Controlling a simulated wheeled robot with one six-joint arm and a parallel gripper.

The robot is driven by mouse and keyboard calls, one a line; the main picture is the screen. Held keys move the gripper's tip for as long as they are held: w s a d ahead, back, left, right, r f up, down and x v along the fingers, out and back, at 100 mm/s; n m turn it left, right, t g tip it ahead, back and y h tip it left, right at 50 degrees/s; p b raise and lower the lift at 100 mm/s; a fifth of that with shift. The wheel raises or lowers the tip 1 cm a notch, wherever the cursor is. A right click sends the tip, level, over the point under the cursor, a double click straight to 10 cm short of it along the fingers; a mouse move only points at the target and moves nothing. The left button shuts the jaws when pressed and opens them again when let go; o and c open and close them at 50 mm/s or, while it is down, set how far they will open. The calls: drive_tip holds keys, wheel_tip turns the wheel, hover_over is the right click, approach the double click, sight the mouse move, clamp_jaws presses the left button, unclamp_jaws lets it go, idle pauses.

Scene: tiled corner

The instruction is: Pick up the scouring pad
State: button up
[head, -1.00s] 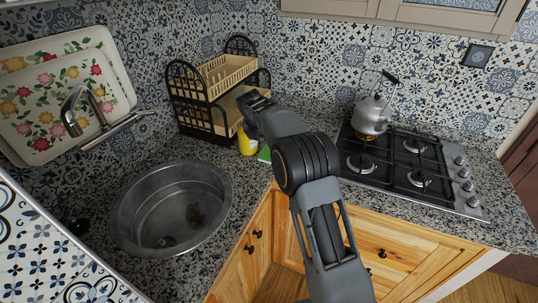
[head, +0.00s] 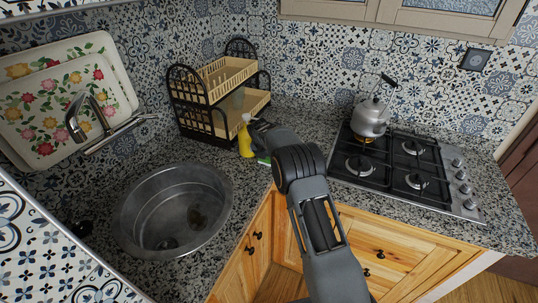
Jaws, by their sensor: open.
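A thin green edge, likely the scouring pad (head: 263,161), shows on the granite counter between the yellow bottle and my arm. Most of it is hidden behind my arm. My gripper (head: 257,128) is open, low over the counter just above and behind the visible green edge. Its fingers are small and partly hidden, and I cannot tell whether they touch anything.
A yellow spray bottle (head: 245,140) stands close to the left of my gripper. A two-tier dish rack (head: 200,122) is behind it. The sink (head: 125,215) is at left, the gas hob (head: 440,190) with a kettle (head: 371,117) at right.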

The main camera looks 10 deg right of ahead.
drive_tip(key=shift+f, duration=0.15)
drive_tip(key=shift+c, duration=0.4)
drive_tip(key=c, duration=0.6)
drive_tip(key=shift+r, duration=0.45)
wheel_tip(320, 180, up, 2)
drive_tip(key=shift+r, duration=0.15)
drive_tip(key=s+d+r+b, duration=0.3)
drive_tip(key=s+r+b, duration=0.1)
drive_tip(key=s+r, duration=0.6)
drive_tip(key=s, duration=0.3)
drive_tip(key=shift+s+d, duration=0.2)
drive_tip(key=shift+s, duration=0.1)
